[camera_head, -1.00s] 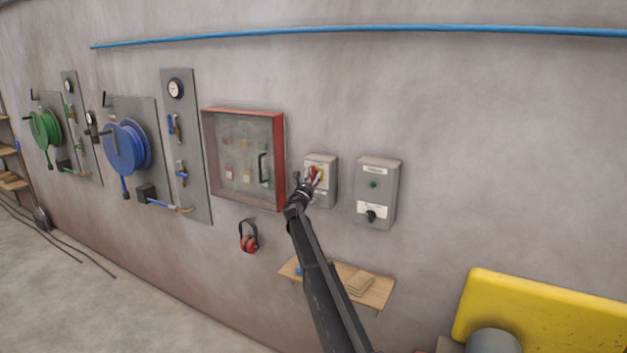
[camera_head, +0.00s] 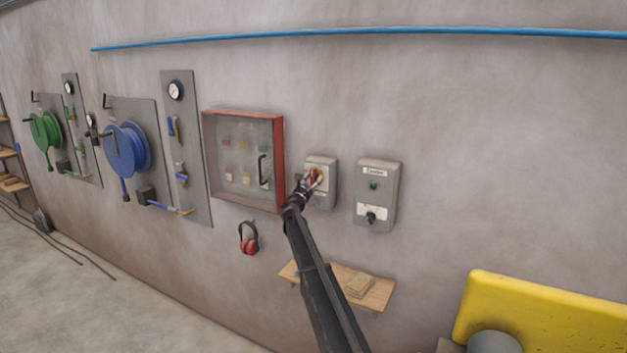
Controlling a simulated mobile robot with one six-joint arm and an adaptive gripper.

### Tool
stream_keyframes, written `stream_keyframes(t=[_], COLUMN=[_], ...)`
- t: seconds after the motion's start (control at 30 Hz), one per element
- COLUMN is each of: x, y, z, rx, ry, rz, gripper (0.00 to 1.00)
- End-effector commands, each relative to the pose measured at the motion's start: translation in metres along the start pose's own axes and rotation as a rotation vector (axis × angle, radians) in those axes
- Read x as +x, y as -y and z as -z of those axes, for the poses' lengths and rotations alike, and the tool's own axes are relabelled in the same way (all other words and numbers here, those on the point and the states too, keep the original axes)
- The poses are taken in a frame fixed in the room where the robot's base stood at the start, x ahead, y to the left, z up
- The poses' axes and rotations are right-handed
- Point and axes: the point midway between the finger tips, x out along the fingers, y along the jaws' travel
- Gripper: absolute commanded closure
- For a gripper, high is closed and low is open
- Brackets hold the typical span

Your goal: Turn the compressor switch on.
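A grey switch box (camera_head: 327,196) hangs on the wall right of the red-framed cabinet. It carries a red rotary handle (camera_head: 314,176) on a yellow plate, partly hidden by my gripper. My gripper (camera_head: 309,182) is at the handle, at its lower left. The fingers overlap the handle, and I cannot tell whether they touch or grip it. A second grey box (camera_head: 378,197) hangs to the right, with a small green lamp (camera_head: 374,186) and a black knob (camera_head: 371,217). The labels on both boxes are too small to read with certainty.
The red-framed glass cabinet (camera_head: 280,160) is close to the left of my gripper. Red ear muffs (camera_head: 248,238) hang below it. A small wooden shelf (camera_head: 375,299) sits under my arm. A yellow machine part (camera_head: 560,305) stands at lower right. A blue pipe (camera_head: 360,29) runs above.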

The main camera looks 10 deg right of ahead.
Motion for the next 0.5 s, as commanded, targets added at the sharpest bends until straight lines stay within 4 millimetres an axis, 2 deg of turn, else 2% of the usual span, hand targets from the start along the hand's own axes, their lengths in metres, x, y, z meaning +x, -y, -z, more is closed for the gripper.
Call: stream_keyframes(t=[0.5], x=[-0.001], y=[0.0014], z=[-0.0006], rx=[-0.053], ry=[-0.001], rz=[-0.021], gripper=[0.37])
